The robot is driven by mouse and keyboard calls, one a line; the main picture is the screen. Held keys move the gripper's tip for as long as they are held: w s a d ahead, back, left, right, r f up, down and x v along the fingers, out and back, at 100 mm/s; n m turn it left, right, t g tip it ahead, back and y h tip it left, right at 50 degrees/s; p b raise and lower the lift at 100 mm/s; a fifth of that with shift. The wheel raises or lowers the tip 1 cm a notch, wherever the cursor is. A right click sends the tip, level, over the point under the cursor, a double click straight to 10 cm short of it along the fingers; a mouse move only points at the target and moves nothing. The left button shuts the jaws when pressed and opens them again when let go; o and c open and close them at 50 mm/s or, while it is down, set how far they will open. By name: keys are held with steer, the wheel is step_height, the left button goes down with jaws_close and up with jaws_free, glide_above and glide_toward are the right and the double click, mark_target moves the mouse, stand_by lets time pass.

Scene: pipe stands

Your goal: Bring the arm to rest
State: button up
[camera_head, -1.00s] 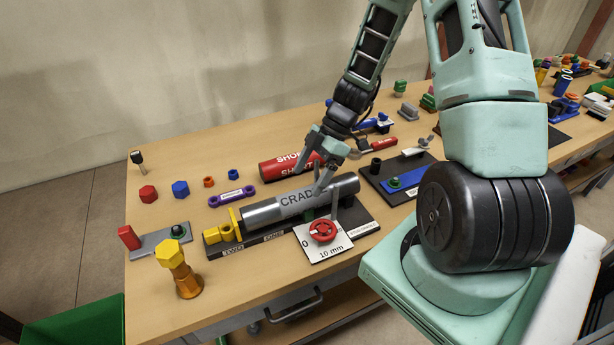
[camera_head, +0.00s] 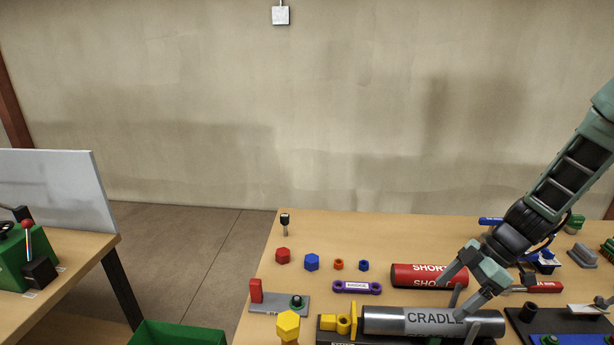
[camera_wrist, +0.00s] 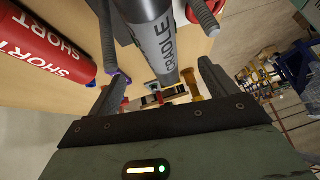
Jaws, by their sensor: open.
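A grey pipe marked CRADLE (camera_head: 415,321) lies across the dark base at the lower right of the head view. It also shows in the wrist view (camera_wrist: 158,42), ahead of and between the jaws. My gripper (camera_head: 462,294) is open, its fingers spread over the right part of this pipe. The arm reaches down to it from the right edge. Whether the fingers touch the pipe, I cannot tell. A red pipe marked SHORT (camera_head: 425,275) lies just behind the gripper. It also shows at the left of the wrist view (camera_wrist: 40,45).
Yellow blocks (camera_head: 345,325) sit at the grey pipe's left end. A purple link (camera_head: 357,287), red and blue hex pieces and a grey plate (camera_head: 280,303) lie on the table. A green bin (camera_head: 178,334) and another bench (camera_head: 75,270) stand left, with floor between.

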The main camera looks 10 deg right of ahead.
steer(key=shift+m+g+h, duration=0.3)
steer(key=shift+g+h, duration=0.2)
steer(key=shift+g, duration=0.3)
steer(key=a+r, duration=0.1)
steer(key=a, duration=0.1)
steer(key=a+r, duration=0.1)
steer(key=a, duration=0.2)
steer(key=a+r, duration=0.1)
steer(key=a, duration=0.1)
steer(key=shift+s+a+b, duration=0.35)
steer(key=shift+s+b, duration=0.05)
steer(key=s+a+r+m+h+b, duration=0.1)
steer(key=s+a+r+m+h, duration=0.1)
steer(key=s+a, duration=0.6)
steer(key=s+a+r+m+t+h+b, duration=0.1)
steer(key=s+a+r+m+h, duration=0.2)
steer(key=s+a+r, duration=0.3)
steer(key=s+a, duration=0.3)
steer(key=shift+s+a+m+b, duration=0.25)
steer(key=shift+a+m+b, duration=0.05)
steer(key=shift+m, duration=0.1)
steer(key=shift+r, duration=0.1)
